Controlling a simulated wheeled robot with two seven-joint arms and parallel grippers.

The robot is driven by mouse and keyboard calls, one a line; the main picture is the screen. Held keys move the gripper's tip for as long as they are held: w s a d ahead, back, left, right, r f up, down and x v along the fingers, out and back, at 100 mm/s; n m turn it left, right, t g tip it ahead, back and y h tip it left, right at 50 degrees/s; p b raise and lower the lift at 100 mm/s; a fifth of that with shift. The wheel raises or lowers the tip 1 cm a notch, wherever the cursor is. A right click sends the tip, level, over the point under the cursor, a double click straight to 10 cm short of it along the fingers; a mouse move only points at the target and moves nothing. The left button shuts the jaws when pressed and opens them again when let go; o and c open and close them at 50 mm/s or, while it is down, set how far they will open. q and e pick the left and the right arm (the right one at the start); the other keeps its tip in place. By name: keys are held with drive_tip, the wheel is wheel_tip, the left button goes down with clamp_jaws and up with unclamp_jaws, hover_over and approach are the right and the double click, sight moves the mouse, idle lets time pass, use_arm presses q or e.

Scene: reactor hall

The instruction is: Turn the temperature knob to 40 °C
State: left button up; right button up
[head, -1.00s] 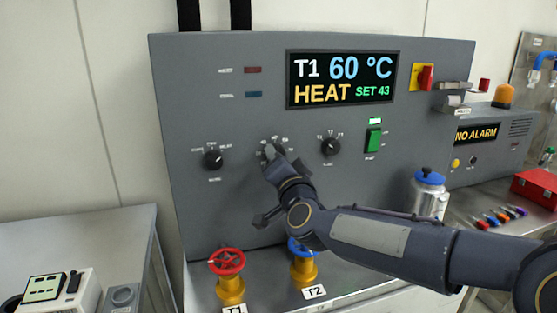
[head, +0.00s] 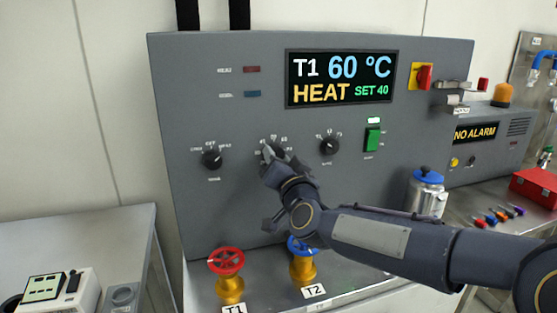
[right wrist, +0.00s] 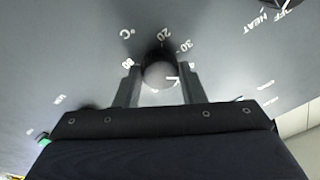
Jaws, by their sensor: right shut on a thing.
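The temperature knob (right wrist: 158,72) is a round dark knob with a pale pointer mark, ringed by a printed scale with a °C label. In the right wrist view it sits between the two fingers of my right gripper (right wrist: 160,84), which is shut on it. In the head view my right gripper (head: 271,156) covers most of the knob on the panel. The display (head: 341,79) reads T1 60 °C, HEAT, SET 40. My left gripper is not in view.
A mode knob (head: 212,159) is to the left and another selector knob (head: 329,146) to the right, with a green switch (head: 372,139) beyond it. Red (head: 226,261) and blue (head: 301,247) valve wheels stand below.

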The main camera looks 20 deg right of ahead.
drive_tip(key=o, duration=1)
drive_tip(key=s, duration=0.5)
drive_tip(key=s+f+b, duration=0.1)
drive_tip(key=s, duration=0.1)
drive_tip(key=shift+s+d, duration=0.1)
drive_tip(key=shift+s, duration=0.3)
drive_tip(key=s+d+f+n+g+y+p, duration=0.1)
drive_tip(key=s+f+g, duration=0.3)
drive_tip(key=s, duration=0.5)
drive_tip(key=s+d+f+n+g+y+p, duration=0.1)
drive_tip(key=s+f+n+g+p, duration=0.1)
drive_tip(key=s+f+g, duration=0.3)
drive_tip(key=s+d+f+n+g+y+p, duration=0.1)
drive_tip(key=s+f+g, duration=0.3)
drive_tip(key=s+f, duration=0.6)
drive_tip(key=shift+s+d+f+n+g+p, duration=0.1)
drive_tip(key=shift+s+d+n+g+p, duration=0.1)
drive_tip(key=shift+s, duration=0.8)
drive_tip(key=shift+s+d+f+n+g+p, duration=0.1)
drive_tip(key=shift+s+g, duration=0.1)
drive_tip(key=shift+s, duration=0.75)
